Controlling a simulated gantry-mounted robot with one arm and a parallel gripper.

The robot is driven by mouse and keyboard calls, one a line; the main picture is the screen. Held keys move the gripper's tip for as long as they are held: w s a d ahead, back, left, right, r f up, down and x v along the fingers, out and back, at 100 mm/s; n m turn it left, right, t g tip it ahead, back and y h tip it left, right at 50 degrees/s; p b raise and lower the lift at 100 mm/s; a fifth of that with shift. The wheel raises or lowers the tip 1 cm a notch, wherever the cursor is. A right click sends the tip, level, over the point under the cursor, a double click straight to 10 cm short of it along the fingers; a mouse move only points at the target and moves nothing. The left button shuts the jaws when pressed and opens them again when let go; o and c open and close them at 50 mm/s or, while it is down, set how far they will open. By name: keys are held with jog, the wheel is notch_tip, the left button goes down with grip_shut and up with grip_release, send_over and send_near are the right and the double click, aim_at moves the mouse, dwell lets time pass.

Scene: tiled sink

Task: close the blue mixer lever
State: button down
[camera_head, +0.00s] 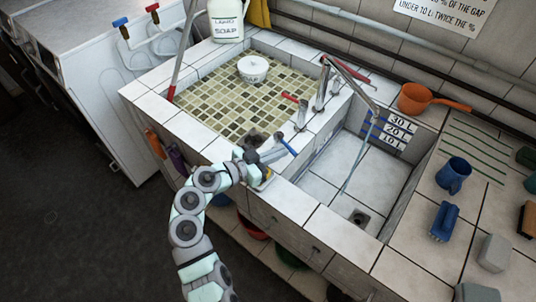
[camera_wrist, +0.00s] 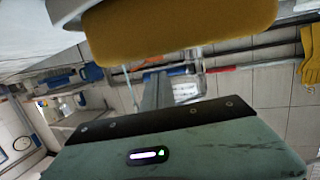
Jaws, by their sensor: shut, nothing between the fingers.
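The blue mixer lever (camera_head: 288,146) sits on the divider between the two basins, near its front end. My gripper (camera_head: 277,154) is shut and empty, with its tip close beside the lever on the left; I cannot tell whether they touch. In the wrist view my shut gripper (camera_wrist: 157,80) points away from the camera, and a blue bar, probably the lever (camera_wrist: 178,71), crosses at its tip. A thin stream of water (camera_head: 351,152) falls from the spout (camera_head: 352,84) into the right basin.
A red lever (camera_head: 290,98) and metal mixer bodies stand farther along the divider. A white bowl (camera_head: 252,68) is in the left basin. A blue mug (camera_head: 453,175) stands right.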

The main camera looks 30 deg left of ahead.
jog(key=shift+w+d+f, duration=0.1)
jog(key=shift+w+d, duration=0.05)
dwell(0.3)
jog(key=shift+w+d+f+b, duration=0.15)
jog(key=shift+d+f+b, duration=0.05)
jog(key=shift+b, duration=0.15)
jog(key=shift+w+d+n+t+y+b, duration=0.15)
jog(key=shift+d+n+t+y+b, duration=0.3)
jog(key=shift+n+y, duration=0.3)
jog(key=y, duration=0.1)
jog(key=n+y, duration=0.1)
jog(key=n+t+y, duration=0.1)
jog(key=shift+w+d+r, duration=0.15)
jog(key=shift+w+d, duration=0.15)
jog(key=shift+w, duration=0.05)
jog(key=shift+a+b, duration=0.1)
jog(key=shift+b, duration=0.25)
